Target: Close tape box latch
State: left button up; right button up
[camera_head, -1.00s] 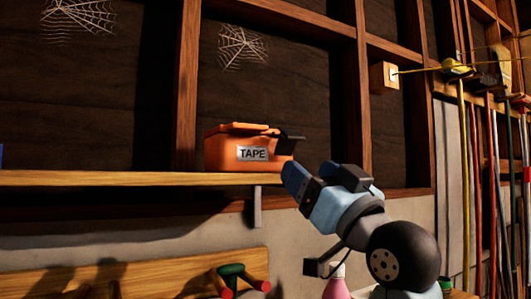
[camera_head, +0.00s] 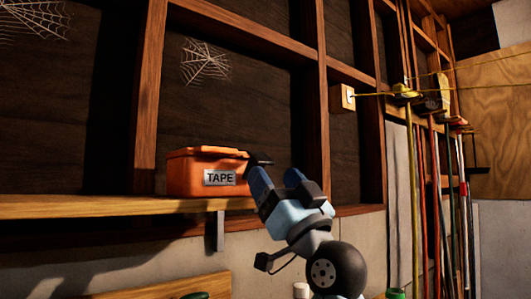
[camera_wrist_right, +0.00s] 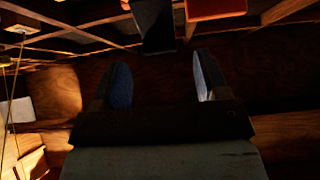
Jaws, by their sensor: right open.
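The orange tape box (camera_head: 190,180) with a "TAPE" label sits on the wooden shelf, its lid down on top. Its black latch (camera_head: 260,160) sticks out from the upper right side. My right gripper (camera_head: 274,174) is open and empty, just right of the box and beside the latch. It partly covers the box's right end, and I cannot tell whether it touches the latch. In the right wrist view the dark latch (camera_wrist_right: 155,25) lies beyond the open fingertips, with the orange box (camera_wrist_right: 215,8) at the top edge. My left gripper is not in view.
The wooden shelf (camera_head: 100,206) runs left from the box and is bare there. A metal bracket (camera_head: 220,232) supports it. Wall studs (camera_head: 313,100) stand behind. Long-handled tools (camera_head: 440,200) hang along the wall at right.

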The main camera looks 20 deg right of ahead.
aim_at(259, 153)
jog(key=p+x, duration=0.1)
jog(key=x, duration=0.3)
jog(key=c, duration=0.9)
jog(key=shift+r, duration=0.15)
jog(key=g, duration=0.1)
jog(key=r+g+h, duration=0.1)
jog(key=shift+w+g, duration=0.3)
jog(key=shift+w+a+r+g+h, duration=0.15)
jog(key=shift+w+r+g+h, duration=0.2)
jog(key=shift+g, duration=0.65)
jog(key=shift+w+a+r+g+h, duration=0.15)
jog(key=shift+w+r+g+h, duration=0.2)
jog(key=shift+g, duration=0.65)
